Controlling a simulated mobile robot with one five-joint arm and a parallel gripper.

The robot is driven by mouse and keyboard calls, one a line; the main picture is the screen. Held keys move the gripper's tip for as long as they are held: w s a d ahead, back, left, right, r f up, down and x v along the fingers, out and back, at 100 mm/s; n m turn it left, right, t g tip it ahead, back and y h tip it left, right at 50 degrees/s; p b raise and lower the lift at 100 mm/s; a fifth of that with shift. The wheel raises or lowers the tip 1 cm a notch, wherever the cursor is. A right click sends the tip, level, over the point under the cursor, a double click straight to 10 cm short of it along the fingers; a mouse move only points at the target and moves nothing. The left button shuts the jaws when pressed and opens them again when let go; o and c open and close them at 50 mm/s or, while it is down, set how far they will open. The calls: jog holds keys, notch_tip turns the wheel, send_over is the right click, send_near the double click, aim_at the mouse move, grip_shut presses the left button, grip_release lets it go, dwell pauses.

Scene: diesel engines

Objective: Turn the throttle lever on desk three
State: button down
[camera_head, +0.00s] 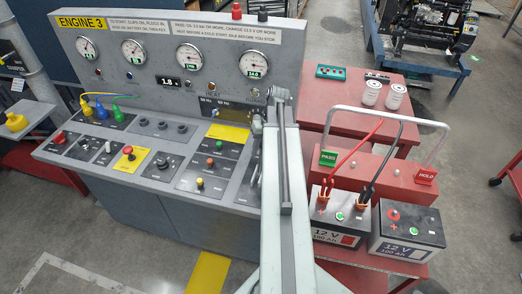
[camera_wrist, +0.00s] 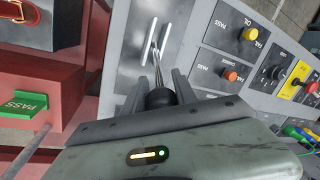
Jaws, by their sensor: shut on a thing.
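The desk marked ENGINE 3 (camera_head: 82,22) is the grey console with round gauges in the head view. In the wrist view, the throttle lever (camera_wrist: 157,68) is a thin metal rod with a black knob, rising from a slotted light grey plate (camera_wrist: 135,50). My gripper (camera_wrist: 160,88) is shut on the black knob, one dark finger on each side.
Beside the lever plate are a yellow knob (camera_wrist: 249,34) and an orange knob (camera_wrist: 231,75).

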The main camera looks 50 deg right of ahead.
dwell(0.8)
jog(key=shift+s+a+r, duration=0.1)
jog(key=shift+s+a, duration=0.05)
jog(key=shift+a, duration=0.1)
jog(key=shift+d, duration=0.1)
jog(key=c, duration=1)
grip_release()
jog(key=shift+c, duration=0.2)
jog(key=shift+r, duration=0.1)
jog(key=p+v, duration=0.7)
jog(key=p, duration=0.1)
jog(key=shift+s+r, duration=0.1)
jog(key=shift+r, duration=0.3)
jog(key=shift+f, duration=0.15)
